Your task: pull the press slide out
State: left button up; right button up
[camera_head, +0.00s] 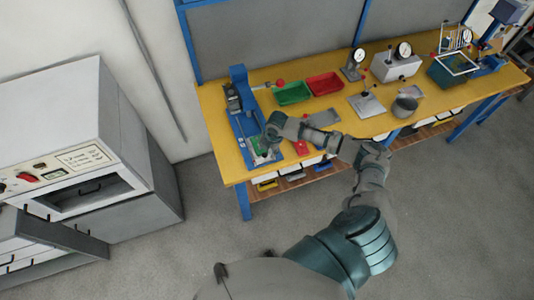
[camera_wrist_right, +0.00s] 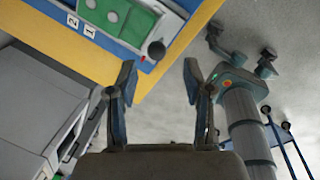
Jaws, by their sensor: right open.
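The blue press (camera_head: 240,105) stands on the left end of the yellow table (camera_head: 213,120). Its slide (camera_wrist_right: 130,18) shows in the right wrist view as a green plate with a round black knob (camera_wrist_right: 156,50) at its near end. My right gripper (camera_head: 265,150) is over the front of the press in the head view and partly covers the green slide. In the right wrist view its two fingers (camera_wrist_right: 157,78) are apart with nothing between them, the knob just beyond their tips. My left gripper (camera_wrist_right: 240,48) appears there off the table, fingers apart and empty.
A green tray (camera_head: 292,93) and a red tray (camera_head: 325,84) lie right of the press. Gauges and a grey pot (camera_head: 404,106) stand further right. A grey cabinet (camera_head: 60,130) stands left of the table. The floor in front is clear.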

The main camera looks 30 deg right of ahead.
pick_arm(q)
jog(key=shift+d, duration=0.3)
pick_arm(e)
notch_tip(320, 180, up, 6)
jog(key=s+d, duration=0.1)
jog(key=shift+s+d, duration=0.15)
jog(key=shift+d, duration=0.1)
pick_arm(q)
jog(key=shift+a, duration=0.1)
pick_arm(e)
jog(key=shift+a+r, duration=0.15)
jog(key=shift+a, duration=0.1)
